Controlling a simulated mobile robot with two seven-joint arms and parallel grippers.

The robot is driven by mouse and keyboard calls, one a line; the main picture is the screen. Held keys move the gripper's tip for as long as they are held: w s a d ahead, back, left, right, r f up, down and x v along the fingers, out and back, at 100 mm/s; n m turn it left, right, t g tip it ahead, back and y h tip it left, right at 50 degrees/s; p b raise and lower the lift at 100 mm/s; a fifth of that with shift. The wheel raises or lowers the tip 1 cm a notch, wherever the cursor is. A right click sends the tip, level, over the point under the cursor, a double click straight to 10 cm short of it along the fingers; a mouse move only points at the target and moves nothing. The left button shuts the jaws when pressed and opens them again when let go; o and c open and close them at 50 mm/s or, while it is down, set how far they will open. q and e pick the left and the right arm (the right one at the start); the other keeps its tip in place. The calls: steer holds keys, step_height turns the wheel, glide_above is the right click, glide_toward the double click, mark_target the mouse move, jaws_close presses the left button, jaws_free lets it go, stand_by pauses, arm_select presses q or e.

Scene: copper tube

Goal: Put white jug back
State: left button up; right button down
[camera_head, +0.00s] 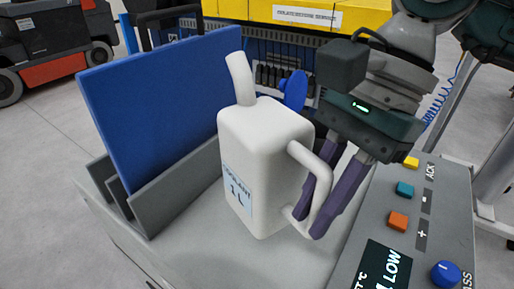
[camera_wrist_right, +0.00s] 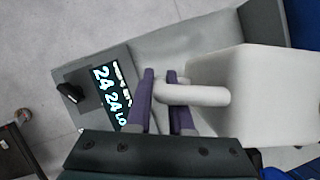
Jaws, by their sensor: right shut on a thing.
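The white jug (camera_head: 266,140) has a spout at its upper left and a label reading "COOLANT 1 L". It stands about upright over the grey tabletop; I cannot tell whether its base touches the surface. My right gripper (camera_head: 312,222) comes from the upper right and is shut on the jug's handle on its right side. In the right wrist view, the purple fingers (camera_wrist_right: 160,104) lie on both sides of the handle (camera_wrist_right: 200,95), with the jug body (camera_wrist_right: 270,95) to the right. My left gripper is not in view.
A blue panel (camera_head: 160,105) stands in a grey slotted holder (camera_head: 178,190) left of the jug. A control panel (camera_head: 425,215) with coloured buttons and a display is at the right. Yellow bins (camera_head: 375,18) and a blue rack are behind. Some tabletop (camera_head: 225,262) in front is clear.

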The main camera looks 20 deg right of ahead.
step_height(320, 180, down, 4)
steer(key=shift+f, duration=0.2)
steer(key=shift+f, duration=0.2)
steer(key=c, duration=0.8)
jaws_free()
